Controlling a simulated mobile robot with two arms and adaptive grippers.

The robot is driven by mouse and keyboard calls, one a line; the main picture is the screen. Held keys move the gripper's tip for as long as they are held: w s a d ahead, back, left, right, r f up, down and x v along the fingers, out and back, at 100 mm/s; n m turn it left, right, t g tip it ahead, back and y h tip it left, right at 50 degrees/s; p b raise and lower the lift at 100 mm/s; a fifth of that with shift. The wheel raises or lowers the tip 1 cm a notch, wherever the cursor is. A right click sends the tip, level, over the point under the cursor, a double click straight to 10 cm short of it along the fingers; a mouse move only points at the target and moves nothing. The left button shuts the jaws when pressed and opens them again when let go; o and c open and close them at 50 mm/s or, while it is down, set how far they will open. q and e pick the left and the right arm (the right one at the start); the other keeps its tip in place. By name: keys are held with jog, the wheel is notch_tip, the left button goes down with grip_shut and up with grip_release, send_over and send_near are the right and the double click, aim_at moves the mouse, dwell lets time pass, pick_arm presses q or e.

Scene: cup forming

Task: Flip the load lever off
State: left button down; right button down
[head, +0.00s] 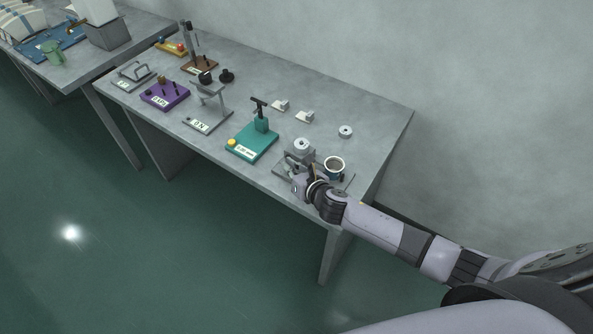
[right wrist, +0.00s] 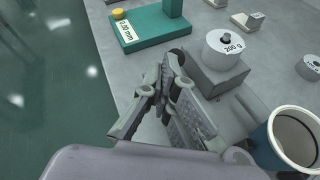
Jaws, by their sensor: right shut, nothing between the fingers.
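My right gripper (head: 298,170) is over the front part of a grey load fixture (head: 345,183) at the near right end of the bench. Its fingers (right wrist: 172,62) are shut with nothing between them, pointing towards the grey block (right wrist: 215,75) of the fixture. A round weight marked 200 g (right wrist: 226,48) sits on that block; it also shows in the head view (head: 302,147). A blue cup with dark contents (right wrist: 292,140) stands on the right of the fixture. I cannot make out the load lever clearly; the gripper covers part of the fixture. My left gripper is not in view.
A teal gauge stand (head: 251,143) marked 0.00 mm stands left of the fixture. Further left are a grey stand (head: 206,120) and a purple block (head: 164,94). The back right bench top is clear.

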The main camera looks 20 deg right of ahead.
jog(key=shift+w+a+r+p, duration=0.35)
jog(key=shift+w+a+p, duration=0.15)
jog(key=shift+w, duration=0.25)
jog(key=shift+r, duration=0.1)
dwell(1.1)
jog(key=shift+r+p, duration=0.75)
jog(key=shift+p, duration=0.15)
jog(key=shift+f, duration=0.1)
